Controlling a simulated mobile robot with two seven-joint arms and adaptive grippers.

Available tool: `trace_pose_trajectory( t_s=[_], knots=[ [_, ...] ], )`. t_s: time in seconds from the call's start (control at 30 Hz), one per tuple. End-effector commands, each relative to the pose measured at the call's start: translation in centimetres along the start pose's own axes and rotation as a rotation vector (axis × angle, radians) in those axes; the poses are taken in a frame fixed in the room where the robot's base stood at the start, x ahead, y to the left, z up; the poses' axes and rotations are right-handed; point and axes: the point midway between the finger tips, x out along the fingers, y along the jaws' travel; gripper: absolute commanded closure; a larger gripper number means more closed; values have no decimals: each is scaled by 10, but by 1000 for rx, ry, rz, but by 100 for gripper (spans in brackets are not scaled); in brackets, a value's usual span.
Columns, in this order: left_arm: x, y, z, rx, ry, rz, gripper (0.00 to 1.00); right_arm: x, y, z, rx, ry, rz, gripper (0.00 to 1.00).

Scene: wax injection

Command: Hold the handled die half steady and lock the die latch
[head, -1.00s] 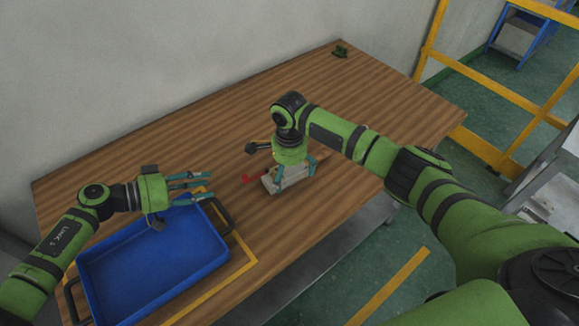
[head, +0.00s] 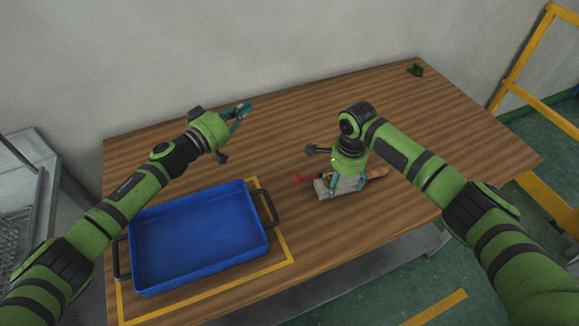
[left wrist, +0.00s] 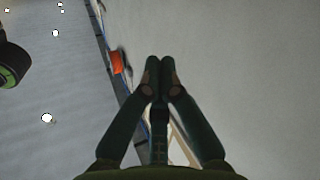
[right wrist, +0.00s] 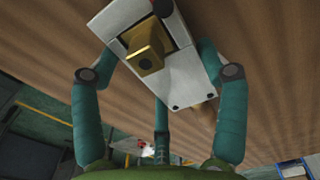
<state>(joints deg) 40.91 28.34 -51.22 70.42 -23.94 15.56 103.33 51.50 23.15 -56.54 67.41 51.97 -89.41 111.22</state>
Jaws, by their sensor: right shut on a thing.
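The grey die (head: 325,190) sits on the wooden table with a red latch (head: 303,179) at its left and a wooden handle (head: 378,174) at its right. My right gripper (head: 347,186) is shut on the die from above. In the right wrist view its fingers (right wrist: 157,78) flank the grey die block (right wrist: 190,90), which has a brass part (right wrist: 145,52) on its face. The latch's exact position is too small to tell. My left gripper (head: 242,110) is raised behind the tray, left of the die. Its fingertips (left wrist: 160,62) meet with nothing between them.
A blue tray (head: 262,215) with dark handles stands front left inside a yellow outline (head: 285,245). A small green object (head: 415,70) lies at the back right corner. The table between the left gripper and the die is clear. Yellow railing stands beyond the right edge.

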Motion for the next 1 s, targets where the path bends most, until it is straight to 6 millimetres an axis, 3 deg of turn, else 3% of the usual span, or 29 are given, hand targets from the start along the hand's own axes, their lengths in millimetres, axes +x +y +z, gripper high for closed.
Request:
trace_pose_trajectory(
  t_s=[0.1,0.23,0.33,0.47,0.57,0.73,0.9,1.0],
  knots=[
    [5,-37,-41,39,111,-208,100,1,1,0,1,0,3,84],
    [0,-78,-60,55,105,-443,100,2,1,0,1,0,3,84],
    [-7,-100,-55,50,9,-590,100,2,1,0,1,0,3,84],
    [-16,-109,-30,35,-210,-692,100,2,1,0,1,0,3,84],
    [-21,-99,-4,27,-424,-680,100,2,1,0,2,0,3,84],
    [-32,-51,37,44,-777,-485,100,2,1,0,2,0,3,84],
    [-44,0,56,90,-990,-221,100,2,1,0,2,0,4,84],
    [-50,19,59,114,-1048,-114,100,2,1,0,2,0,4,84]
  ],
)
